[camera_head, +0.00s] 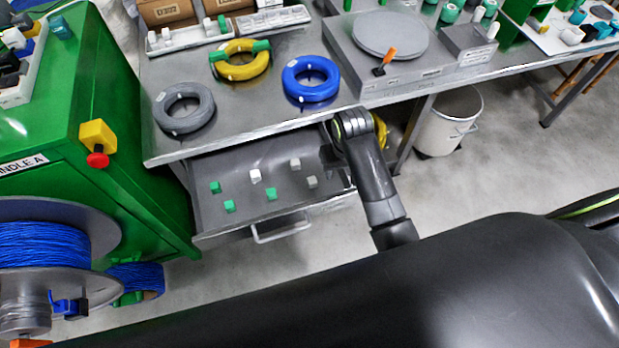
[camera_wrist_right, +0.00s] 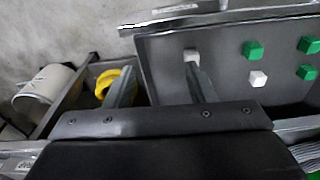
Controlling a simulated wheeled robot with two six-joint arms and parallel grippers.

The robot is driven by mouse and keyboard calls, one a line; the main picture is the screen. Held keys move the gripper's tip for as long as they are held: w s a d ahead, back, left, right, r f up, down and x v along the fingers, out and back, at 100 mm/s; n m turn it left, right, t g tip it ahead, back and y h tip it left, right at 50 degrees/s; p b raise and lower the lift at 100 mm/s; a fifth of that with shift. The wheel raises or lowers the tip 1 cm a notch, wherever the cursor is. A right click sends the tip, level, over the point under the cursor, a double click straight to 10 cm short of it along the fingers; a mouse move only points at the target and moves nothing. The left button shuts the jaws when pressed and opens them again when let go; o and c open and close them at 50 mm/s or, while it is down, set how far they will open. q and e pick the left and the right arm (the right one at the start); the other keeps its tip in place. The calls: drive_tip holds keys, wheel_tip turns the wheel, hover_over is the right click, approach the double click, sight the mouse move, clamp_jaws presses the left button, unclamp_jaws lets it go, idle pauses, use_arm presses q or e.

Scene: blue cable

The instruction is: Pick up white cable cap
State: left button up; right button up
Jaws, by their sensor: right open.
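The open grey drawer (camera_head: 240,170) (camera_wrist_right: 170,73) under the bench holds several small green and white or grey caps. One white cap (camera_head: 255,176) (camera_wrist_right: 257,79) lies among green caps (camera_head: 271,194) (camera_wrist_right: 253,49). Another whitish cap (camera_wrist_right: 190,55) is just beyond the tip of one finger in the right wrist view, partly hidden by it. My right gripper (camera_wrist_right: 161,74) is open and empty, its two fingers apart above the drawer's side edge. In the head view my right arm covers that corner of the drawer, and the fingers are hidden. My left gripper is not in view.
Grey, yellow and blue cable coils (camera_head: 310,79) lie on the bench above the drawer. A white bucket (camera_head: 447,125) stands on the floor to the right. A green machine (camera_head: 110,120) with a blue cable spool (camera_head: 45,245) is at the left. A yellow object (camera_wrist_right: 103,82) is beside one finger.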

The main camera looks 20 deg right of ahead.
wheel_tip(320, 180, up, 4)
drive_tip(key=r+g, duration=0.1)
hover_over(312, 180)
drive_tip(key=shift+n, duration=0.4)
drive_tip(key=f, duration=0.8)
drive_tip(key=f+b, duration=0.1)
drive_tip(key=f, duration=0.3)
drive_tip(key=shift+w+f, duration=0.15)
drive_tip(key=shift+w, duration=0.1)
drive_tip(key=shift+s+f+b, duration=0.15)
drive_tip(key=shift+f+b, duration=0.05)
drive_tip(key=shift+f, duration=1.15)
drive_tip(key=shift+s+f+b, duration=0.15)
drive_tip(key=shift+f, duration=1.2)
drive_tip(key=c, duration=1)
